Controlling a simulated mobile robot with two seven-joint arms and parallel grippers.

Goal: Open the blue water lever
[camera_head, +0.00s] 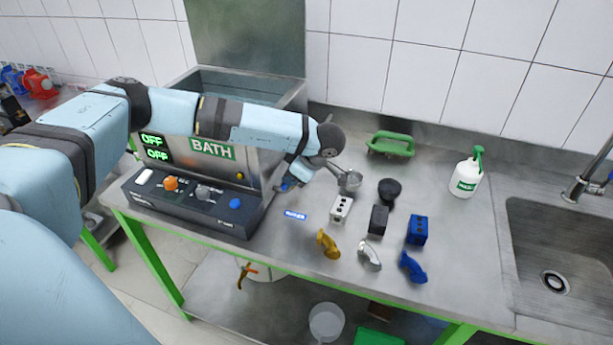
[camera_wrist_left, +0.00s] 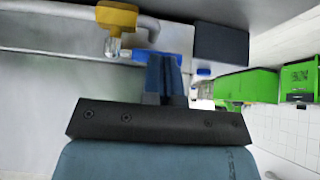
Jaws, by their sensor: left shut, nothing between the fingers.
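My left gripper (camera_head: 290,181) hangs over the worktop at the right front corner of the bath, its fingers shut with nothing between them. In the left wrist view its dark blue fingers (camera_wrist_left: 165,76) stand close together. A blue part (camera_wrist_left: 140,56) shows right behind the fingertips, largely covered by them; it may be the blue water lever. I cannot tell whether they touch. A small blue label (camera_head: 295,214) lies on the worktop just in front of the gripper. My right gripper is not in view.
The control box (camera_head: 195,203) with its knobs stands left of the gripper, below the bath (camera_head: 243,147). A yellow handle (camera_wrist_left: 117,16) sits on a pipe in the wrist view.

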